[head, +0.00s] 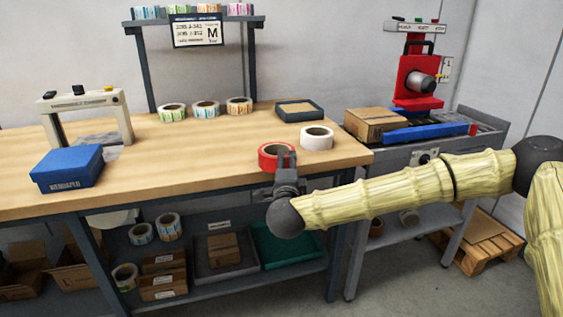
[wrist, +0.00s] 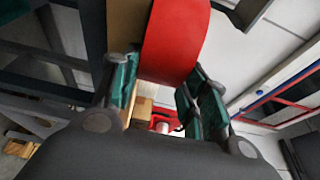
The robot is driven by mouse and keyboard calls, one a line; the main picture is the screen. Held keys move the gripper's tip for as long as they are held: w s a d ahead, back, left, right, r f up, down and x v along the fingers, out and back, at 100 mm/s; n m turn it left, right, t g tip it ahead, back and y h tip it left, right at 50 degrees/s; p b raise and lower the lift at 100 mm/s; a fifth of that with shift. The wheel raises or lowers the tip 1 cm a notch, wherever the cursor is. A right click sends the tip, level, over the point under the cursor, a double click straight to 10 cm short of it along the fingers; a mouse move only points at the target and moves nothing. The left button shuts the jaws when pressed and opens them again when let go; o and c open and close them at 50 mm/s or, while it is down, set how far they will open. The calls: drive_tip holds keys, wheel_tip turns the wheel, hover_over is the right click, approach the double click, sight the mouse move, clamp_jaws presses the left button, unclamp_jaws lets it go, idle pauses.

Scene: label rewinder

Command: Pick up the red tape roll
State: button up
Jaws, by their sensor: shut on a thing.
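The red tape roll (head: 271,155) is at the front edge of the wooden workbench (head: 190,165) in the head view. My gripper (head: 286,160) is at the roll's near right side, and its fingers hide part of it. In the wrist view the red roll (wrist: 175,45) stands between the two green-padded fingers of my gripper (wrist: 160,90), which is shut on it. I cannot tell whether the roll touches the bench top.
A white tape roll (head: 317,138) stands close to the right of the red one. A dark tray (head: 300,118) lies behind. Several label rolls (head: 205,110) line the back, and a blue box (head: 67,170) sits at the left. The bench middle is clear.

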sight(287, 154)
drive_tip(key=shift+r, duration=0.5)
wheel_tip(287, 154, up, 3)
drive_tip(key=shift+p, duration=0.4)
drive_tip(key=s+r, duration=0.1)
drive_tip(key=s, duration=1.5)
drive_tip(key=shift+a+p, duration=0.35)
drive_tip(key=shift+a, duration=0.05)
drive_tip(key=shift+w+d, duration=0.1)
